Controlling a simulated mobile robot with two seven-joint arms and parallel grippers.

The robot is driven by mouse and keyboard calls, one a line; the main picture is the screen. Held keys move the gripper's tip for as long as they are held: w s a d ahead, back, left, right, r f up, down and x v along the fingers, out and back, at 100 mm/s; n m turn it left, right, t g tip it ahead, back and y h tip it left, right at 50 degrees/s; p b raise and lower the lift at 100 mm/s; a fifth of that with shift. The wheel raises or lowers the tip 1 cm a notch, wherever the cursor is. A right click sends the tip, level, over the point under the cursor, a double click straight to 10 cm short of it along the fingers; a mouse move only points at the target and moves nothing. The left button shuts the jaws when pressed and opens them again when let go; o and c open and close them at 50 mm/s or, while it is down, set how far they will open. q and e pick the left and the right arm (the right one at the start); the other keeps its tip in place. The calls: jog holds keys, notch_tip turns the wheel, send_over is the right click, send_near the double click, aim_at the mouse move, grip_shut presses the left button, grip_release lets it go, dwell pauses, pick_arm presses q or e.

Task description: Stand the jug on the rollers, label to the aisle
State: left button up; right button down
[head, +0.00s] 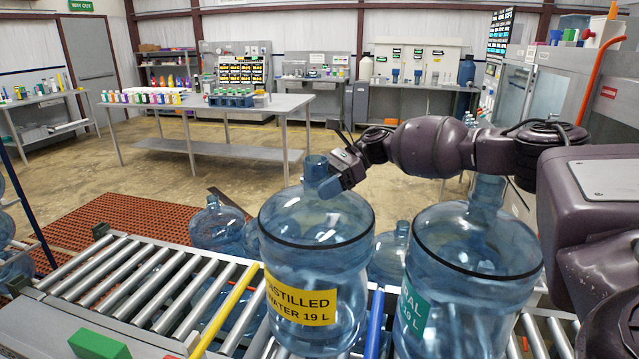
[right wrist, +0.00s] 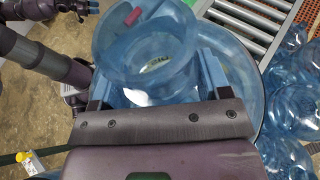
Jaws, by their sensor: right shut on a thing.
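A clear blue jug (head: 318,232) with a yellow label (head: 300,298) reading "distilled water 19 L" is upright over the roller conveyor (head: 140,277), between a yellow bar and a blue bar. The label faces toward me, slightly left. My right gripper (head: 340,180) is shut on the jug's neck. In the right wrist view its blue fingers (right wrist: 152,85) sit on either side of the neck (right wrist: 150,60). The jug's base is cut off, so I cannot tell if it touches the rollers. What looks like my left gripper (right wrist: 84,7) shows small at the wrist view's upper left; its jaws are unclear.
A second jug (head: 470,260) with a green label stands close on the right. More jugs (head: 218,226) stand behind the conveyor. Rollers to the left are clear. A green block (head: 98,344) sits at front left.

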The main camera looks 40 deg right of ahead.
pick_arm(q)
jog(key=shift+f, duration=0.1)
pick_arm(e)
grip_release()
jog(key=shift+f, duration=0.2)
jog(key=b+v, duration=0.2)
jog(key=v, duration=0.7)
jog(key=shift+d+r+b, duration=0.2)
jog(key=shift+d+b, duration=0.1)
jog(key=shift+b, duration=0.05)
jog(key=shift+s+d+r, duration=0.15)
jog(key=shift+d+r, duration=0.15)
jog(key=shift+d, duration=0.25)
pick_arm(q)
jog(key=shift+x, duration=0.8)
jog(key=shift+d, duration=0.1)
